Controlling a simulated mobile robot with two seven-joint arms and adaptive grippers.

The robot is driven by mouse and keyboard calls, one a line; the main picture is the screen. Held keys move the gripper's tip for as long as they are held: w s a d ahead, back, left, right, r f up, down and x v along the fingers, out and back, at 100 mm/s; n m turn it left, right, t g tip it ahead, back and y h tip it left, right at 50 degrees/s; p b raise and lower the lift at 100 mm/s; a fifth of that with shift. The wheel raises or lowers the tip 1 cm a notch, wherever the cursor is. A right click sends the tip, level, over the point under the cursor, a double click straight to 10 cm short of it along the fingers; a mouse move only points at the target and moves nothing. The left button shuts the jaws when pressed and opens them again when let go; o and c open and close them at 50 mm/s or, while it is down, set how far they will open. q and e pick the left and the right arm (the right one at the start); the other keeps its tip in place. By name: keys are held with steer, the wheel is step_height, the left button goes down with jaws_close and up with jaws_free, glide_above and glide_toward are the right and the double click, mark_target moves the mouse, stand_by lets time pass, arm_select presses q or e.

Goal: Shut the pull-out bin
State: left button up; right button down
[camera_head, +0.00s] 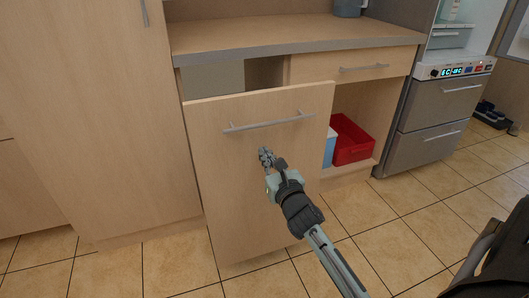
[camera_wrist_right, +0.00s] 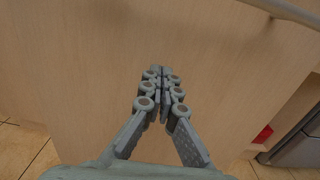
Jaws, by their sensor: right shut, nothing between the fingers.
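The pull-out bin's wooden front (camera_head: 235,185) stands out from the cabinet below the counter, with a dark gap behind its top edge. A grey bar handle (camera_head: 268,123) runs across its upper part. My right gripper (camera_head: 265,153) is shut and empty, in front of the panel just below the handle. In the right wrist view the gripper's fingertips (camera_wrist_right: 160,72) are together and point at the plain wood panel (camera_wrist_right: 85,75); whether they touch it I cannot tell. The handle (camera_wrist_right: 285,10) crosses that view's top right corner. My left gripper is not in view.
Right of the bin front is an open compartment with a red crate (camera_head: 352,142) and a light blue container (camera_head: 329,148). A shut drawer (camera_head: 355,67) sits above it. A tall cabinet (camera_head: 85,110) stands left, a steel fridge (camera_head: 435,110) right. The tiled floor (camera_head: 420,225) is clear in front.

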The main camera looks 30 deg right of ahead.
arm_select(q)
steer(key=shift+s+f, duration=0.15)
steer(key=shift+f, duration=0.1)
arm_select(e)
steer(key=shift+w+d, duration=0.1)
steer(key=shift+w, duration=0.35)
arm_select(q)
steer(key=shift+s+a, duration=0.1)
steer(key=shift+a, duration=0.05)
arm_select(e)
steer(key=shift+w, duration=0.1)
